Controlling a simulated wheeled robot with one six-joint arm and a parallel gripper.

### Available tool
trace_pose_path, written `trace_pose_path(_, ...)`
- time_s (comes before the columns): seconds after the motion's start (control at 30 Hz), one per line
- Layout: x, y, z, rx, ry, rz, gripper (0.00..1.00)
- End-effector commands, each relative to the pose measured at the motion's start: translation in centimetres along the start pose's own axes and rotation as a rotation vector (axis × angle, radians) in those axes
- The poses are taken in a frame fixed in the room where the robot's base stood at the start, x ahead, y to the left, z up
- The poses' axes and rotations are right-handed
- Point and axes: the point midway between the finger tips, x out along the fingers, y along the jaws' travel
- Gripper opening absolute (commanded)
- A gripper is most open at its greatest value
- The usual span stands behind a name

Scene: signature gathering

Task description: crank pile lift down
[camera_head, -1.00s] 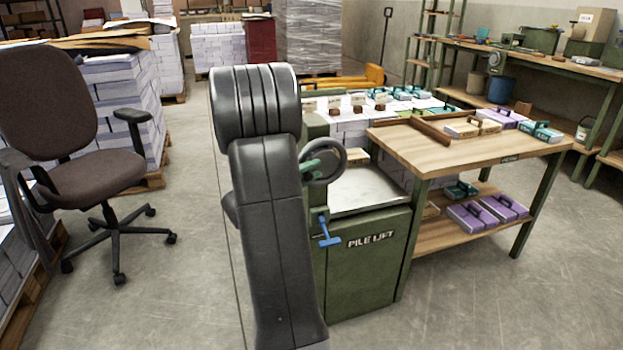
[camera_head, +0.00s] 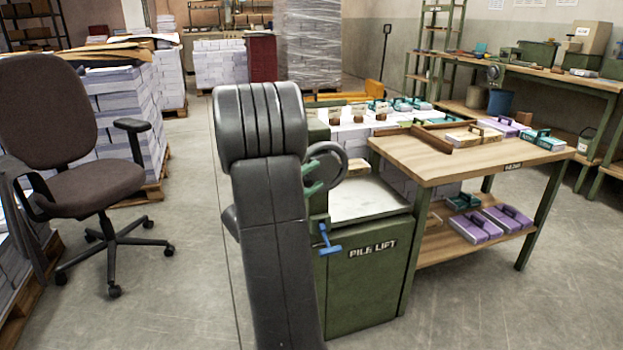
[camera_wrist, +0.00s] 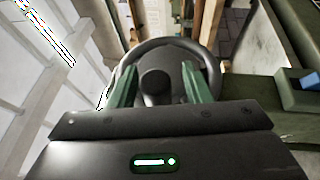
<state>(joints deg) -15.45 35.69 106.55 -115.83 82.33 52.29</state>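The pile lift (camera_head: 365,285) is a green cabinet with a white label and a pale top plate. Its crank is a dark handwheel (camera_head: 341,158) on the upper left side, partly hidden behind my arm. My gripper (camera_head: 313,180) is at the wheel; only bits of its green fingers show in the head view. In the wrist view the wheel (camera_wrist: 172,43) lies straight ahead. My gripper (camera_wrist: 158,66) is open there, one finger on each side of the round hub (camera_wrist: 155,82). I cannot tell whether the fingers touch the wheel.
A blue T-handle (camera_head: 327,240) sticks out of the cabinet below the wheel. A wooden-topped table (camera_head: 425,160) stands close on the right. An office chair (camera_head: 85,190) and paper stacks (camera_head: 120,105) are on the left. The floor between chair and lift is clear.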

Motion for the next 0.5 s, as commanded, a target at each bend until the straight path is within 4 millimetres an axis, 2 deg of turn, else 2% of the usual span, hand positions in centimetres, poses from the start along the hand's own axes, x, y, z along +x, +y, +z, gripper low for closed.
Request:
trace_pose_path(0.27,-0.5,0.1,-0.1,0.001,0.001,0.001,0.44)
trace_pose_path(0.37,-1.6,0.1,-0.1,0.000,0.003,0.001,0.44)
trace_pose_path(0.5,-4.0,0.1,-0.1,-0.001,0.006,0.000,0.44)
